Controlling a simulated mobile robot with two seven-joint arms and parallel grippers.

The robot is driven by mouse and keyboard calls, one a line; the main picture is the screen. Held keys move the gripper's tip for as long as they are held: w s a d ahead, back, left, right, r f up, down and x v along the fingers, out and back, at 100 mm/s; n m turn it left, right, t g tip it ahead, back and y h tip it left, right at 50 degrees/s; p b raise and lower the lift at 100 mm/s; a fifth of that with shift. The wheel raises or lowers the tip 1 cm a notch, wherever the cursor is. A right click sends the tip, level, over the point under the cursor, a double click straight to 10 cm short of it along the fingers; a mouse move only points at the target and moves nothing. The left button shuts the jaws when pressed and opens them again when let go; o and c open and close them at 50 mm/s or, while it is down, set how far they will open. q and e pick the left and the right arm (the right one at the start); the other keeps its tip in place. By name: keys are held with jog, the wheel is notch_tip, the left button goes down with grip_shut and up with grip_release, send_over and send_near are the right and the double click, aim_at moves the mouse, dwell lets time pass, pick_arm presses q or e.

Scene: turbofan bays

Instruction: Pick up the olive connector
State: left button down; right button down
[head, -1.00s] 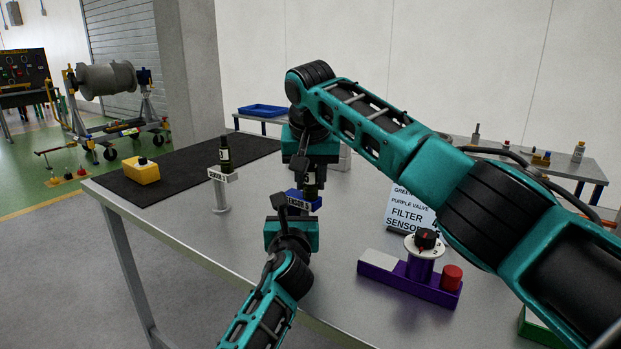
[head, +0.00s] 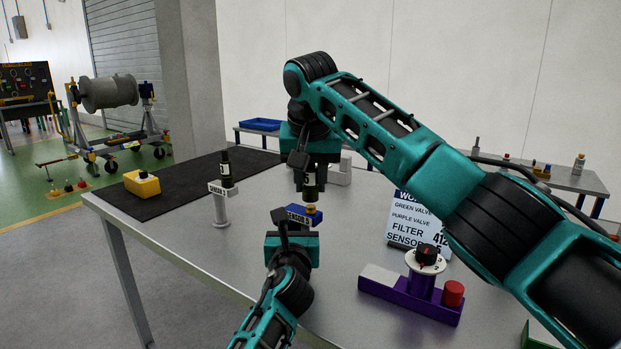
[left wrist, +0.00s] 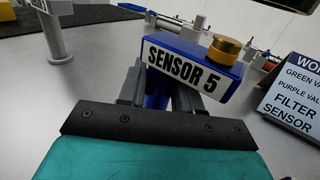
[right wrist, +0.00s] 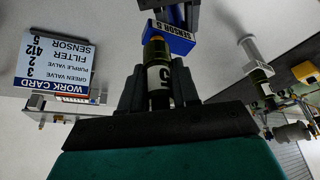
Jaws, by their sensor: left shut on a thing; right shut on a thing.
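The olive connector (head: 310,184), a dark cylinder with a white label, is upright in my right gripper (head: 303,172). It also shows between the fingers in the right wrist view (right wrist: 158,78), its label partly covered. My left gripper (left wrist: 157,92) is shut on the blue SENSOR 5 block (left wrist: 190,66), which has a gold round fitting (left wrist: 226,48) on top. A second dark olive connector (head: 226,168) stands on a grey sensor post (head: 221,208) at left.
A purple valve base (head: 410,297) with a dial and a red knob is at right, before a work card (head: 410,222). A yellow box (head: 142,183) sits on the black mat (head: 180,180). The table's front left is clear.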

jog(key=s, duration=1.6)
jog(key=shift+a, duration=0.25)
jog(key=shift+r, duration=0.1)
jog(key=shift+r, duration=1.95)
pick_arm(q)
jog(key=c, duration=0.7)
grip_release()
